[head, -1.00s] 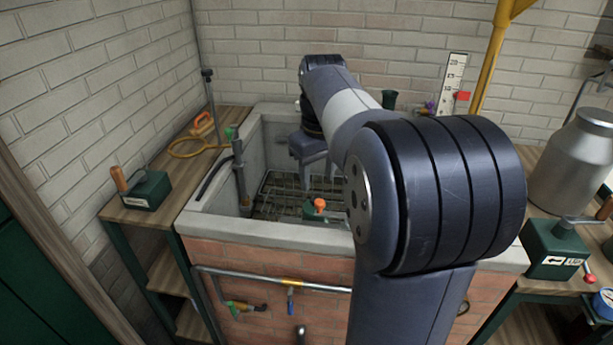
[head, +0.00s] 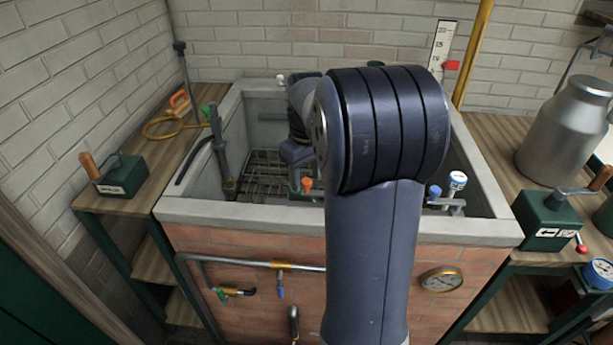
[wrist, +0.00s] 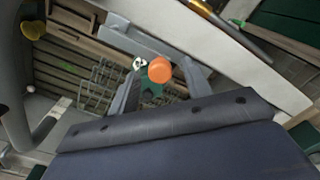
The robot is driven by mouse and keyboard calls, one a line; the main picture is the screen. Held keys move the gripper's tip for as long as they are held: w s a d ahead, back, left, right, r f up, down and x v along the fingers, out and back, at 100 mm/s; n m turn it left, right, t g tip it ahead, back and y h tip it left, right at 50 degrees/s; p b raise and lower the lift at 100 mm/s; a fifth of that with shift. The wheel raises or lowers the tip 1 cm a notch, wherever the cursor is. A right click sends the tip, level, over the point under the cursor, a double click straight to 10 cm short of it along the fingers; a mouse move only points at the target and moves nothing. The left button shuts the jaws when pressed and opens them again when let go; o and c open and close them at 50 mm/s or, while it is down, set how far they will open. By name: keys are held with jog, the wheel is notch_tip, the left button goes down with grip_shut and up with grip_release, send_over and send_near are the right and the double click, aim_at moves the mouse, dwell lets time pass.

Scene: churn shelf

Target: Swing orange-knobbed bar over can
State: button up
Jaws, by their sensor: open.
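The orange knob (head: 307,184) shows inside the brick-and-concrete basin, just left of my forearm. In the wrist view the orange knob (wrist: 159,69) lies between the two fingertips of my gripper (wrist: 162,80). My gripper is open, one finger on each side of the knob; I cannot tell whether either touches it. A grey bar (wrist: 140,43) runs beside the knob, with a green part below it. In the head view my arm hides most of the bar. A metal milk can (head: 567,125) stands on the wooden counter at right.
The basin's concrete rim (head: 270,213) surrounds the work area, with a metal grate (head: 262,170) inside. A dark upright pipe (head: 222,150) stands at its left. A blue-and-white capped item (head: 457,181) sits at right in the basin. A green lever box (head: 548,220) stands on the right counter.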

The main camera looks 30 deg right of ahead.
jog(key=shift+f, duration=0.2)
grip_shut()
dwell(0.5)
